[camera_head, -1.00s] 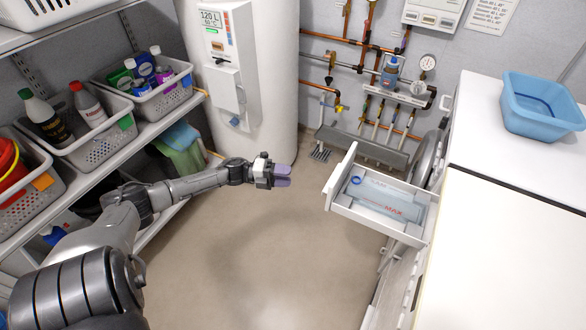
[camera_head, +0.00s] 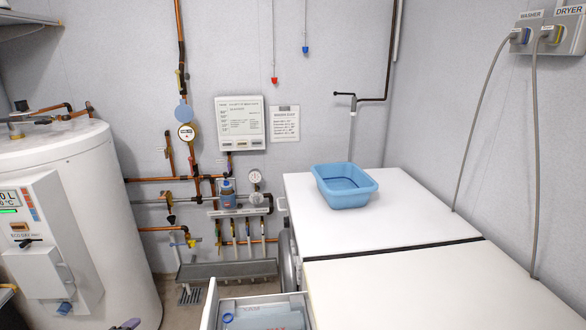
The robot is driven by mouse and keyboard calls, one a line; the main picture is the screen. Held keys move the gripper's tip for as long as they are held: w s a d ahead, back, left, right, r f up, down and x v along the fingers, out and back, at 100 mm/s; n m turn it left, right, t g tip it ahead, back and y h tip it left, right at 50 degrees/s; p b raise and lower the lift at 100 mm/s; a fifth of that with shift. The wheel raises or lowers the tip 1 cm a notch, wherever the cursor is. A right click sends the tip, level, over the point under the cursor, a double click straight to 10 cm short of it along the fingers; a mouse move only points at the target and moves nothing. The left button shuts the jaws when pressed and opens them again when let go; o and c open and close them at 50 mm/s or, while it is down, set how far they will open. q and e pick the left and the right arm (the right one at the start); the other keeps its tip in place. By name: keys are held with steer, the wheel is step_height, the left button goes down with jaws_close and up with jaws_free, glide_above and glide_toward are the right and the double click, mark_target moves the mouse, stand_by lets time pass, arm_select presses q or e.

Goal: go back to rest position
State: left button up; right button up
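My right gripper is not in view.
An open white drawer (camera_head: 211,306) juts out at the bottom centre, with a blue ring in it. A blue basin (camera_head: 344,186) stands on the white machine tops (camera_head: 405,218) at right. The water heater (camera_head: 110,222) stands at left; pipes line the back wall.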

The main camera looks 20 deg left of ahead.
arm_select(q)
steer(key=s+d+n+g+h+p, duration=0.1)
steer(key=s+d+n+g+p, duration=0.2)
steer(key=s+d, duration=0.85)
steer(key=s+d+r+n+g+h, duration=0.15)
steer(key=s+d+n+g, duration=0.35)
steer(key=d, duration=1.1)
steer(key=s+d+n+g+h+p, duration=0.2)
steer(key=s+d+n, duration=0.1)
steer(key=s+d, duration=0.85)
step_height(320, 180, up, 37)
steer(key=w+d+p, duration=0.1)
steer(key=p, duration=3.6)
steer(key=shift+w+y, duration=0.15)
steer(key=shift+y, duration=0.2)
steer(key=shift+d+r, duration=0.1)
